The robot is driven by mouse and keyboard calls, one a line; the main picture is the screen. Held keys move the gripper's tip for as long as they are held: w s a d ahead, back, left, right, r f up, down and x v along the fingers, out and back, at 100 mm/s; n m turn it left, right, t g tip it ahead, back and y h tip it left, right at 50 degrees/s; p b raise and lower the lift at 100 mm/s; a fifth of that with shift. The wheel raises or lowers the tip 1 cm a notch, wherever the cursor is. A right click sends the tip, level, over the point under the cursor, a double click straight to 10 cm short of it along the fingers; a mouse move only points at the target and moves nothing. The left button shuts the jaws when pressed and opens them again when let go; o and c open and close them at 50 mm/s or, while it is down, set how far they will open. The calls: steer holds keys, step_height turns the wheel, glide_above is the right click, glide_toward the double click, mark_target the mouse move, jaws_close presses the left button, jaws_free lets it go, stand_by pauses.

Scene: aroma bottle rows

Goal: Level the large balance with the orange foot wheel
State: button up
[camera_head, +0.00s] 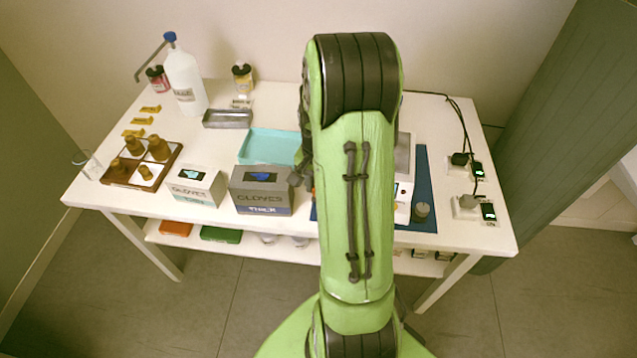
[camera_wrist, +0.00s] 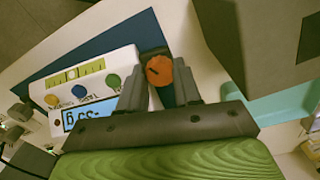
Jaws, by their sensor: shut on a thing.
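The large balance (camera_wrist: 95,85) is white and shows close up in the wrist view, with a lit blue display (camera_wrist: 88,114), coloured buttons and a level window (camera_wrist: 75,76) on its front. In the head view the balance (camera_head: 402,190) is mostly hidden behind my arm. The orange foot wheel (camera_wrist: 159,71) sits at the balance's corner, with a dark mark on its face. My gripper (camera_wrist: 160,84) is shut on the orange foot wheel, its fingers on either side of it.
A blue mat (camera_head: 424,185) lies under the balance. Glove boxes (camera_head: 262,190) stand close to its left, with a teal tray (camera_head: 268,147) behind. A small dark-topped weight (camera_head: 421,211) stands on the right. Plugs and cables (camera_head: 470,160) lie at the table's right end.

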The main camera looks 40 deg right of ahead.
stand_by(0.4)
steer(key=o, duration=1.1)
steer(key=shift+c, duration=0.2)
step_height(320, 180, up, 16)
steer(key=p, duration=0.5)
steer(key=shift+p, duration=0.3)
steer(key=shift+f, duration=0.15)
